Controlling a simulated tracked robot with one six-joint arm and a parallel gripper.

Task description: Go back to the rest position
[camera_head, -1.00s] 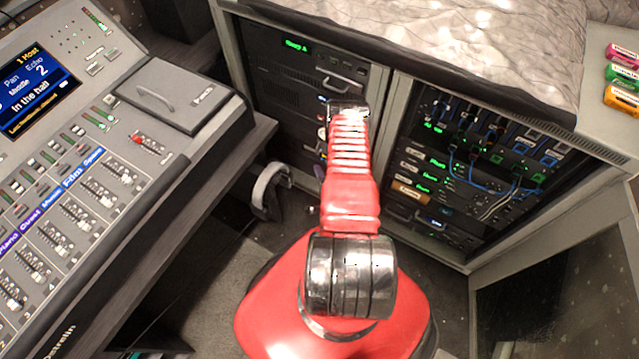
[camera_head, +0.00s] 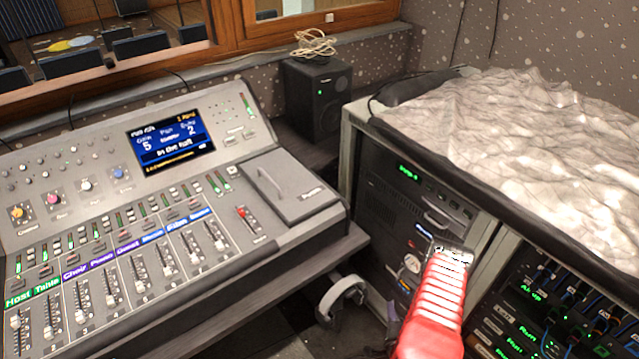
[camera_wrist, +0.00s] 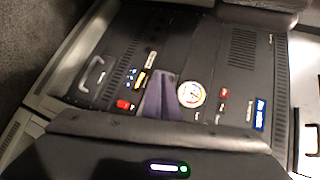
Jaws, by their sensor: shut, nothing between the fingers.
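My red arm rises from the lower edge of the head view, in front of the rack cabinet. My gripper (camera_head: 455,258) shows as a small bright metallic end at the top of the arm, and its fingers are hard to make out there. In the wrist view my gripper (camera_wrist: 160,100) appears shut and empty in front of a dark rack panel (camera_wrist: 115,75). I cannot tell whether it touches the panel. The mixing desk (camera_head: 120,210) stands to the left, apart from my arm, with its row of faders and a lit screen (camera_head: 170,142).
The rack cabinet (camera_head: 375,205) stands close behind my gripper, with a crumpled grey cover (camera_head: 530,140) on top. A black speaker (camera_head: 318,95) stands behind the desk's right end. Headphones (camera_head: 343,290) hang below the desk's edge. More rack gear with cables (camera_head: 570,310) is at lower right.

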